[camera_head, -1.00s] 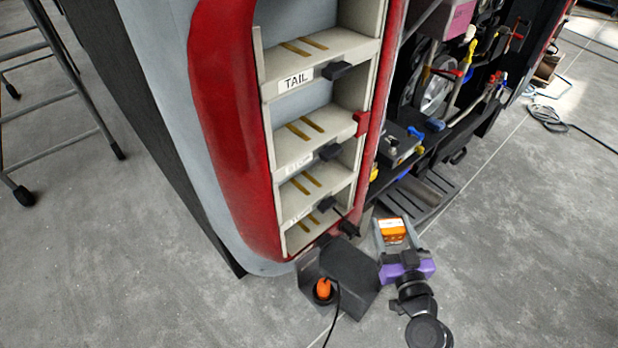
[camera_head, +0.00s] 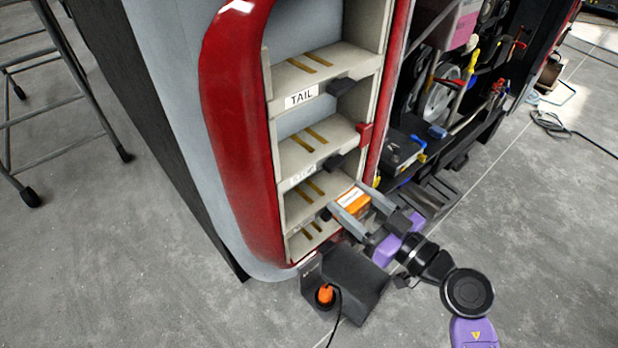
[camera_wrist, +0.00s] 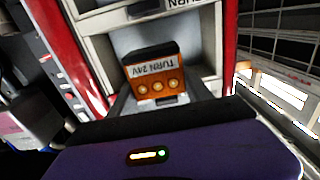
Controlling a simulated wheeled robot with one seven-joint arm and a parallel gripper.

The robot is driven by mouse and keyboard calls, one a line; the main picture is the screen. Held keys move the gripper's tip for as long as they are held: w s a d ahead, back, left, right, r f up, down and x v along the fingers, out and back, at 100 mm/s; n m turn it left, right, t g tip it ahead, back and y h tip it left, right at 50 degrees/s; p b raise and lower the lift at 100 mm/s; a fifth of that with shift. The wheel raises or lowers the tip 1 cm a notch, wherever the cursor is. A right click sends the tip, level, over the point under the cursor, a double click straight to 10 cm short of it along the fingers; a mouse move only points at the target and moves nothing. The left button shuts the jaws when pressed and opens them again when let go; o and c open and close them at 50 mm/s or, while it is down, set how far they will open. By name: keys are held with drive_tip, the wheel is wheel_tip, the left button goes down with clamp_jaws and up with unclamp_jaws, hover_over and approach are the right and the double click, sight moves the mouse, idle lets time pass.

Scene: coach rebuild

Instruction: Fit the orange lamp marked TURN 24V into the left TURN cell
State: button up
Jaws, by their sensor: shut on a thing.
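The orange lamp (camera_head: 353,202) is held between the grey fingers of my gripper (camera_head: 352,212), at the front of a lower cell of the red-framed lamp housing. The cell's own label is hidden in the head view. I cannot tell how far in the lamp sits.
A cell marked TAIL (camera_head: 301,96) lies higher up; the cells have brass strips and black latches (camera_head: 340,87). A dark box with an orange plug (camera_head: 325,294) stands below my gripper. An open bay of tools (camera_head: 440,110) is to the right.

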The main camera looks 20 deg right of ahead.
sight(347, 209)
drive_tip(key=x, duration=1.3)
wheel_tip(347, 209, down, 4)
drive_tip(key=shift+w+r+b, duration=0.1)
drive_tip(key=shift+b, duration=0.65)
drive_tip(key=shift+r, duration=0.1)
drive_tip(key=o, duration=1.5)
drive_tip(key=v, duration=1.2)
